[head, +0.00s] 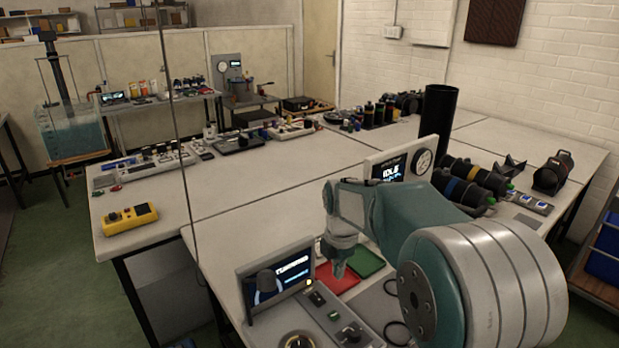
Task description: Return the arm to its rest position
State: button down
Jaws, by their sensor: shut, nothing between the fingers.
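My teal and grey arm fills the lower right of the head view, its large round joint closest to the camera. The arm reaches up and left, then bends down at the wrist. My gripper (339,271) points down above the near table, by the red mat (338,283). It looks small and is shut, with nothing seen in it. I cannot tell its exact height above the mat. The green mat (365,263) lies just right of it, partly hidden by my arm.
A screen (276,279) and a control panel with knobs (331,318) stand close left of my gripper. Behind my arm are an "IDLE" display with a gauge (421,161), a tall black tube (438,115) and dark cylinders (472,180). A yellow meter (130,217) lies far left. The middle tabletop is clear.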

jog(key=s+d+r+m+t, duration=0.1)
jog(key=s+d+r+m, duration=0.1)
jog(key=s+m, duration=0.6)
jog(key=s+d+r+m+t, duration=0.2)
jog(key=s+r+m, duration=0.1)
jog(key=s+m, duration=0.5)
jog(key=s+d+r+m+t, duration=0.2)
jog(key=s+r+m, duration=0.1)
jog(key=s+m, duration=0.5)
jog(key=shift+s+d+r, duration=0.15)
jog(key=shift+s+r, duration=0.1)
jog(key=shift+s, duration=1.35)
dwell(0.5)
